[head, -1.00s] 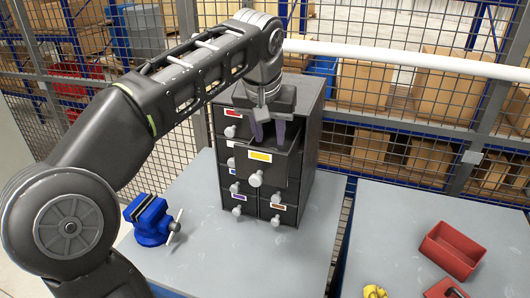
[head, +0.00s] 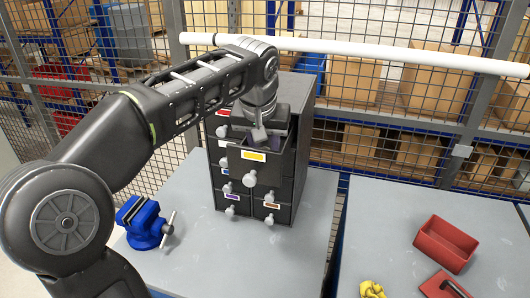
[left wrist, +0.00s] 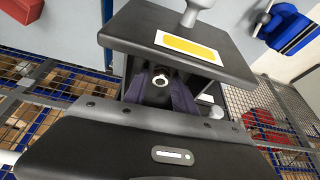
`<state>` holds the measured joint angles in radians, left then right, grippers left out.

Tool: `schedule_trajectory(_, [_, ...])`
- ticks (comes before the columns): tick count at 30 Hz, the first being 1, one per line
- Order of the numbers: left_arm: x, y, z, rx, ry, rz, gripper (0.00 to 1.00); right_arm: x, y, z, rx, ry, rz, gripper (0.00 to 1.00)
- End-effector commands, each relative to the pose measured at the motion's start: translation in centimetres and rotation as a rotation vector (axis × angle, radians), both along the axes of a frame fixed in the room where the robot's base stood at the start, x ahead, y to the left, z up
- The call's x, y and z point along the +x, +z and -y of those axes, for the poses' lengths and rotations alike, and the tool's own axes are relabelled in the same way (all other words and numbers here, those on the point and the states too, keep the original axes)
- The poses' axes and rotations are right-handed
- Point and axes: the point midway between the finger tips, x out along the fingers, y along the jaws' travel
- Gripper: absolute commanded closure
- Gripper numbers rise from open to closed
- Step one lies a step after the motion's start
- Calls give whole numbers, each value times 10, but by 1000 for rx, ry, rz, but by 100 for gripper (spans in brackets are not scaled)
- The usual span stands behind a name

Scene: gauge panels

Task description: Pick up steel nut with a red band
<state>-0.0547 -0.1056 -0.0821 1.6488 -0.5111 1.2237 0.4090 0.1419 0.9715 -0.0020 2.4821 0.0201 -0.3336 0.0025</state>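The open drawer with a yellow label (head: 255,155) sticks out of the dark drawer cabinet (head: 303,130). My left gripper (left wrist: 158,92) reaches down into this drawer; in the head view its fingers are hidden behind the drawer front. In the left wrist view a small steel ring-shaped nut (left wrist: 160,80) lies inside the drawer, between the two dark fingers and near their tips. The fingers stand apart, with gaps visible beside the nut. A dark reddish tint shows at its edge, but I cannot clearly make out a band. My right gripper is not in view.
A blue vise (head: 144,222) stands left of the cabinet on the grey table (head: 200,270). A second table at the right holds a red bin (head: 445,245), a yellow object (head: 372,289) and another red item (head: 445,286). A mesh fence runs behind.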

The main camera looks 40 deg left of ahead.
Motion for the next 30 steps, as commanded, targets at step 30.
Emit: schedule_trajectory(30, [0, 0, 0, 0, 0, 0, 100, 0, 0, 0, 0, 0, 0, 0])
